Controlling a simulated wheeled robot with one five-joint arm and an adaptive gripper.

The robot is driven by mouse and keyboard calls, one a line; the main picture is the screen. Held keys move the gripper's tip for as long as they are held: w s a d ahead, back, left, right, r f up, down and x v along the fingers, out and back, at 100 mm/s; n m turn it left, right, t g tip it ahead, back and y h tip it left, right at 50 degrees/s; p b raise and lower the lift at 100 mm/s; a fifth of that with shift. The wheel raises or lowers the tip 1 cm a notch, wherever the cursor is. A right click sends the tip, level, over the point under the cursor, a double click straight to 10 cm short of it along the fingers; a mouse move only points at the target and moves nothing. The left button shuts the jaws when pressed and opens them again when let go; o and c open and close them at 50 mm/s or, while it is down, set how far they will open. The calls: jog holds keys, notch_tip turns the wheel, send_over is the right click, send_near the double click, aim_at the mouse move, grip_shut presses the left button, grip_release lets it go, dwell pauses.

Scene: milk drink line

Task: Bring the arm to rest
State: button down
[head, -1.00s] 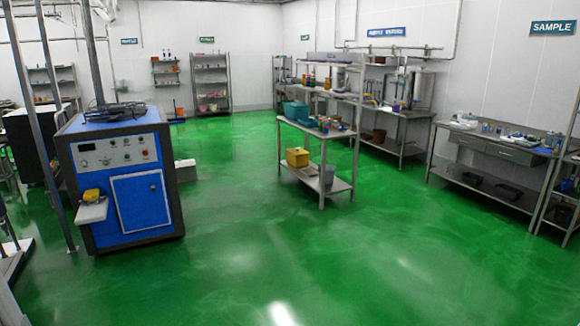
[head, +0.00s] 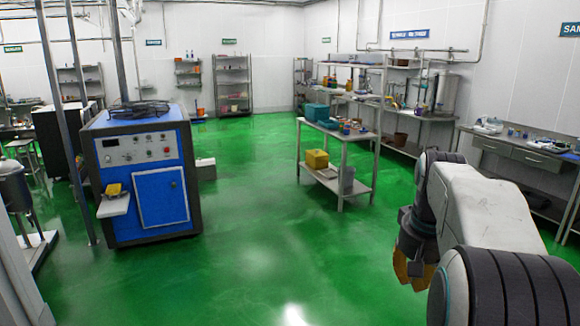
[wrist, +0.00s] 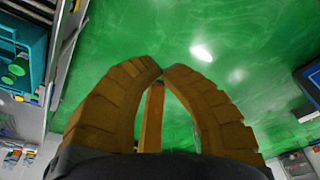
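My arm shows at the right of the head view, bent, with its white and dark links in front of the room. My gripper (head: 408,278) hangs at its end, orange-yellow and partly hidden behind the arm, over the green floor. In the wrist view my gripper (wrist: 162,72) has its curved, ribbed fingers drawn together so the tips nearly meet. A narrow orange bar stands between them, seemingly part of the gripper. I see nothing held between the tips.
A blue machine (head: 150,180) stands at the left. A steel cart (head: 340,141) with a yellow bin (head: 316,159) stands near the middle. A workbench (head: 520,152) is along the right wall. The green floor (head: 255,240) between is clear. A teal crate (wrist: 38,60) shows in the wrist view.

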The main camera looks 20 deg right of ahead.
jog(key=s+a+f+n+t, duration=0.1)
jog(key=s+a+f+n, duration=0.1)
jog(key=s+a, duration=0.2)
jog(key=s+a+f+n+t+b, duration=0.1)
jog(key=s+a+f+n, duration=0.1)
jog(key=a, duration=0.8)
jog(key=s+a+f+n+t+y, duration=0.1)
jog(key=s+a+f+n, duration=0.2)
jog(key=s+a, duration=0.3)
jog(key=shift+s+a+f+b, duration=0.3)
jog(key=shift+a+f, duration=0.35)
jog(key=shift+a, duration=0.1)
